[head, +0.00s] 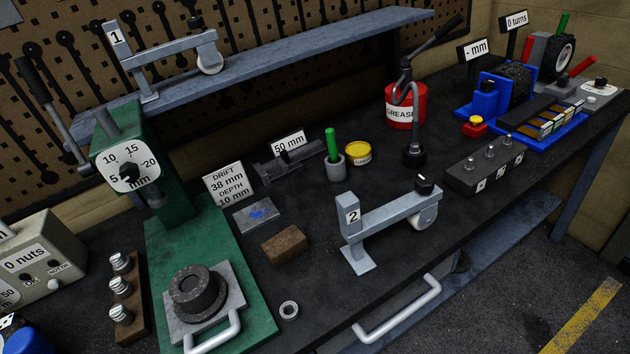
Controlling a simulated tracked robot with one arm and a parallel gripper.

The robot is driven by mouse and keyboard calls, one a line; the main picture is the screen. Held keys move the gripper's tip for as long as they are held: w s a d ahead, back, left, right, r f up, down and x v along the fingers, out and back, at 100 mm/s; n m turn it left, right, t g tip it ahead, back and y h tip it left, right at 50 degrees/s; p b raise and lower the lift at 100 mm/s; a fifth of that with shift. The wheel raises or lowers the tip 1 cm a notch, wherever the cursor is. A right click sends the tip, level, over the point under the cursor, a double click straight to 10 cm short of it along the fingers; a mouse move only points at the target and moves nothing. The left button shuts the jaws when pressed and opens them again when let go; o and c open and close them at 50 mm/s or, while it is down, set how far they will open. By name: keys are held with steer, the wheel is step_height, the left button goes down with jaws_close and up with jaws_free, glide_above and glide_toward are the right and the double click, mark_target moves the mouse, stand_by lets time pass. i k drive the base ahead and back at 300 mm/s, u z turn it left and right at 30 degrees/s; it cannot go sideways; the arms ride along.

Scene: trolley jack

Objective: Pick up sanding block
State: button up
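A brown rectangular block (285,245), which looks like the sanding block, lies flat on the dark bench top near the middle of the view. It sits just right of the green press base and just below a grey plate with a blue patch (256,214). Nothing covers it from above. My gripper does not show in this view, so its state and its distance from the block cannot be seen.
The green press (180,200) stands left of the block. A grey arm fixture marked 2 (390,220) stands to its right. A metal ring (289,310) lies in front. A DRIFT/DEPTH card (229,184) stands behind. Dark bench surface around the block is clear.

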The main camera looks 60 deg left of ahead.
mark_target(282, 249)
steer(key=z, duration=0.05)
steer(key=i, duration=1)
steer(key=u, duration=1.55)
